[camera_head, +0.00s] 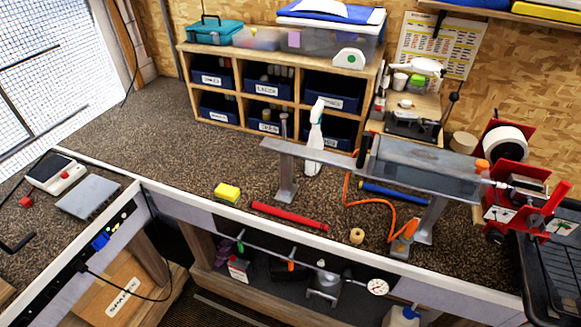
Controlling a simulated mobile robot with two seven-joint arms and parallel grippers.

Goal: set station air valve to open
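A thin metal pipe (268,251) runs below the front edge of the bench. Small fittings sit along it, including a green one (240,246) and an orange one (291,265). A round white pressure gauge (377,286) is at its right end. I cannot tell which fitting is the station air valve or how its handle is set. An orange hose (374,201) lies on the bench and leads toward an orange-and-grey tool (404,238) at the front edge. Neither of my grippers shows.
A red tube (290,217), a yellow sponge (228,192) and a tape roll (357,236) lie near the front edge. The left-middle bench top is mostly clear.

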